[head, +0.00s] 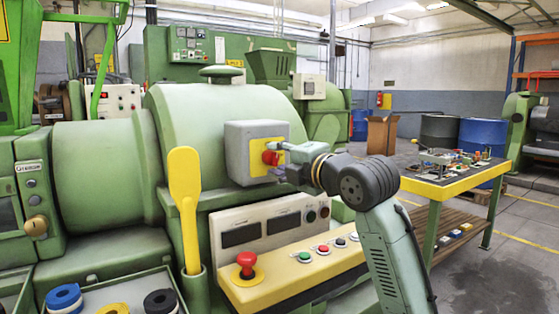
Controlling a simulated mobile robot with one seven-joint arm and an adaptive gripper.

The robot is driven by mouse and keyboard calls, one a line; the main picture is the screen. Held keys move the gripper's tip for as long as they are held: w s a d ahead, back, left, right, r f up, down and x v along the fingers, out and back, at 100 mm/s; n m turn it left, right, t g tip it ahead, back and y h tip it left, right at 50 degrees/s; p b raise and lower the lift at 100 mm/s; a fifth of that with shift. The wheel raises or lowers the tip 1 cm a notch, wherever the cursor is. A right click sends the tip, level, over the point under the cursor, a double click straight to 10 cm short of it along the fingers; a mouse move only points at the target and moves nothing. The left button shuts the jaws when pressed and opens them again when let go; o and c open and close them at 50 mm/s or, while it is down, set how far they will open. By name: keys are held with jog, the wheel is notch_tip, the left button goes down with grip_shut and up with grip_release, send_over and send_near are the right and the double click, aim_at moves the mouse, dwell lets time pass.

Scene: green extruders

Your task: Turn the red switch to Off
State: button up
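The red switch (269,158) is a rotary knob on a yellow plate (258,149), mounted on the front of a grey box (240,153) on the green machine. My gripper (277,159) is at the right side of the switch, its fingers pointing left toward the knob. The fingers overlap the right part of the knob and plate in the picture. I cannot tell whether they touch the knob or are closed on it. The On and Off marks cannot be read.
Below the box is a control panel (240,215) with a red mushroom button (246,261) and several small buttons. A yellow paddle (185,195) stands upright at left. A yellow-edged table (445,190) with small parts is at right. Open floor lies at lower right.

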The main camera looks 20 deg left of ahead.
jog(key=shift+o, duration=0.8)
jog(key=v, duration=1.2)
